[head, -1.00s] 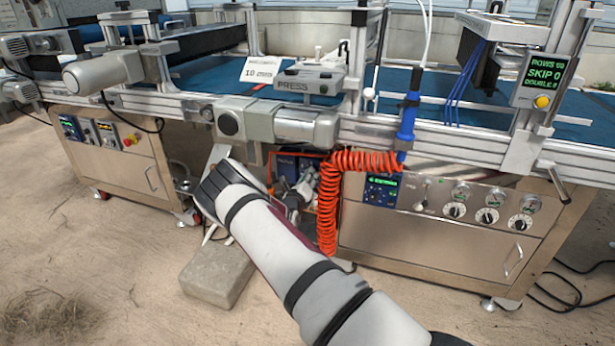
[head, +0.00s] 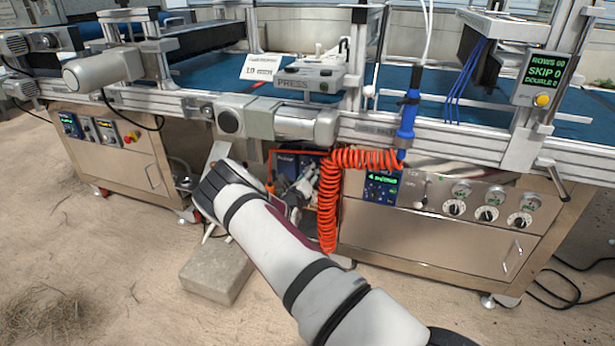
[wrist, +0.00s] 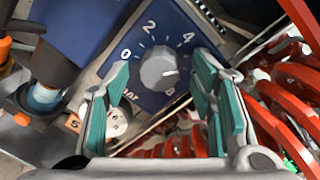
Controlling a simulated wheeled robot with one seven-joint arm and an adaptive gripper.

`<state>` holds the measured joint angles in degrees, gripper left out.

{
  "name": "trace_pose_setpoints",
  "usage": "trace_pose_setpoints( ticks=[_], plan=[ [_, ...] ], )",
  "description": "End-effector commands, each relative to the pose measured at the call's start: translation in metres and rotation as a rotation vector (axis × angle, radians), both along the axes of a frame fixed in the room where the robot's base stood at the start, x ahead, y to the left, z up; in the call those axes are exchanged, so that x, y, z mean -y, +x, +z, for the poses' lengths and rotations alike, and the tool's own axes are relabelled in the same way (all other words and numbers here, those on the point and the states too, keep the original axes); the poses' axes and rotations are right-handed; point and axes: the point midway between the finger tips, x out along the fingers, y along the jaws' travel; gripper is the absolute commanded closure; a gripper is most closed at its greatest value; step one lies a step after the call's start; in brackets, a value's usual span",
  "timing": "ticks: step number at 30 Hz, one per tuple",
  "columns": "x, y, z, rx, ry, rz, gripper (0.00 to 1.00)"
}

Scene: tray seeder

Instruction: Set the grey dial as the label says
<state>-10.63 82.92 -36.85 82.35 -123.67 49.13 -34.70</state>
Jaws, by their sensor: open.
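The grey dial (wrist: 157,73) sits on a dark blue panel (wrist: 178,32) in the wrist view. Printed numbers 0, 2, 4 and what looks like 8 ring it. A pale mark on the dial seems to point right, where my finger hides part of the scale. My gripper (wrist: 160,80) is open, with one teal-padded finger on each side of the dial. I cannot tell whether they touch it. A small tan tag (wrist: 74,123) below left carries a character like 5. In the head view my gripper (head: 299,190) is under the conveyor, and the dial cannot be made out.
Coiled red hoses (wrist: 285,100) crowd the right of the dial; the orange coil (head: 328,205) hangs beside my gripper in the head view. A dark cylinder (wrist: 62,45) stands left of the panel. A white card reading 10 mm (head: 260,67) stands on the machine above.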

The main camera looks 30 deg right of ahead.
Motion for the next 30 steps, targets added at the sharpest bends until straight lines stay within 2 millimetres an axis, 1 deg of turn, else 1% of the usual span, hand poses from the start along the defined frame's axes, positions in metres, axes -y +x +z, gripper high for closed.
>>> trace_pose_setpoints(
  ticks=[4, 7, 16, 21, 25, 30],
  plan=[
    [-0.005, -0.003, 0.000, 0.000, 0.001, 0.001, 0.49],
    [-0.014, -0.010, 0.000, -0.001, 0.002, 0.001, 0.49],
    [-0.059, -0.050, 0.003, -0.001, 0.000, 0.002, 0.49],
    [-0.079, -0.069, 0.003, 0.000, 0.001, 0.001, 0.49],
    [-0.087, -0.076, 0.004, 0.000, 0.001, 0.001, 0.49],
    [-0.090, -0.079, 0.004, 0.000, 0.000, 0.000, 0.49]
  ],
)
